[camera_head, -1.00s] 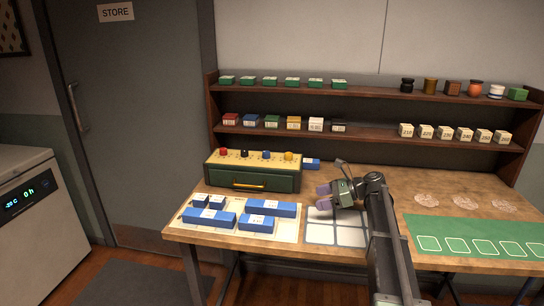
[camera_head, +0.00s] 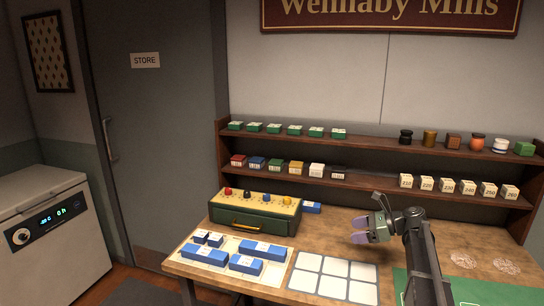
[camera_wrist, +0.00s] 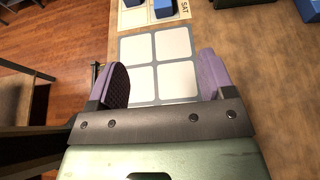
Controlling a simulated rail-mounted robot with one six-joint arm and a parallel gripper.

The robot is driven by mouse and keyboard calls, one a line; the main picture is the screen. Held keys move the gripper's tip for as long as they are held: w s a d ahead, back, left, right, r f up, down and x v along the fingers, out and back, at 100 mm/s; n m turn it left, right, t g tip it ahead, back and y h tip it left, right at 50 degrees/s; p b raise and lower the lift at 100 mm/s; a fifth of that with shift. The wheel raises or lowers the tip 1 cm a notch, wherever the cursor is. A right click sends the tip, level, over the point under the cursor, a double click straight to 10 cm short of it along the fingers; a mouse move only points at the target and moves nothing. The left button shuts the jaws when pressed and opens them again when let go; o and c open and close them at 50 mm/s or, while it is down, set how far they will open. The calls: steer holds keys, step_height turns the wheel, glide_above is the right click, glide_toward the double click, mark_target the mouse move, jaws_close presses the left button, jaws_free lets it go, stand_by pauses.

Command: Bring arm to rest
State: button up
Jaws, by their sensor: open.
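My dark arm reaches up from the bottom right in the head view.
Blue boxes (camera_head: 262,250) lie on a pale sheet at the left. A green-and-yellow cabinet (camera_head: 255,217) with coloured knobs stands behind them. Shelves (camera_head: 375,152) with small boxes and jars stand at the back. A green mat (camera_head: 465,290) lies at right.

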steer(key=s+a+f+n+g+h, duration=0.1)
steer(key=s+a+f+n+h, duration=0.2)
steer(key=s+n, duration=0.4)
steer(key=s+a+f+n+g+h, duration=0.1)
steer(key=s+a+f+n+h, duration=0.3)
steer(key=s+n, duration=0.3)
steer(key=s+a+f+n+g+h, duration=0.2)
steer(key=s+n+h, duration=0.4)
steer(key=s, duration=0.9)
steer(key=shift+s+a+f+n, duration=0.15)
steer(key=shift+a+f+n, duration=0.55)
steer(key=shift+a+f, duration=0.25)
